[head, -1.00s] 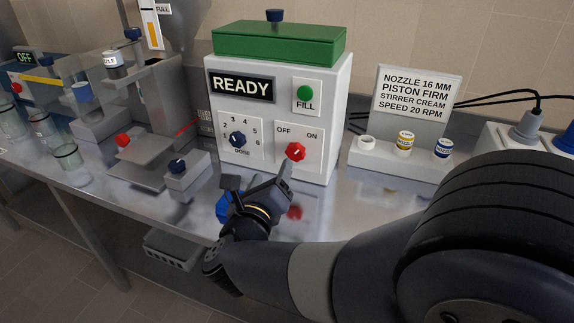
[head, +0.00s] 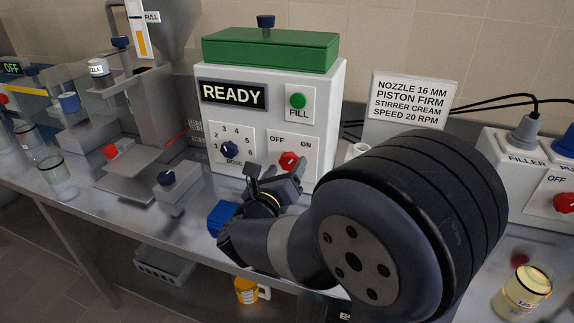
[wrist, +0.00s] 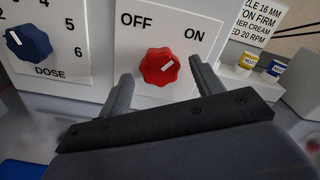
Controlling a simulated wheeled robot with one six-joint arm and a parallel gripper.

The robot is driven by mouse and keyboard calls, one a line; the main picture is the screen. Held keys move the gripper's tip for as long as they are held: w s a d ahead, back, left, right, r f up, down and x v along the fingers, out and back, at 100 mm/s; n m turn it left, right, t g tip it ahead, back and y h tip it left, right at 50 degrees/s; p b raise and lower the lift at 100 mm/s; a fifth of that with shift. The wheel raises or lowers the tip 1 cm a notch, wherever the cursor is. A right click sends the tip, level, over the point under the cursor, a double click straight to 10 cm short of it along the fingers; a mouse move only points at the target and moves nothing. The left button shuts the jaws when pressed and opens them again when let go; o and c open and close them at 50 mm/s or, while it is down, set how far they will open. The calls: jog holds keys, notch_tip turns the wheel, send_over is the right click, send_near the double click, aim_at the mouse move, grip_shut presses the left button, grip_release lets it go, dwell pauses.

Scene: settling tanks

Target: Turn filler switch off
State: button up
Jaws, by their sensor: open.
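The white filler machine (head: 330,110) shows READY on its display. Its red OFF/ON knob (head: 289,161) is at the lower right of its front, and its white mark points up right, toward ON. The knob also shows in the wrist view (wrist: 160,67). My gripper (head: 275,177) is open and empty, just in front of and below the knob. In the wrist view my gripper (wrist: 160,78) has one finger to each side of the knob; I cannot tell whether they touch it.
The blue DOSE knob (head: 230,149) and green FILL button (head: 298,101) are close by on the same front. A socket box (head: 500,160) labelled FILLER, with another red switch (head: 565,203) by OFF, stands at right. A blue object (head: 222,218) is below my gripper.

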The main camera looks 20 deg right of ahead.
jog(key=shift+x, duration=0.85)
jog(key=c, duration=1)
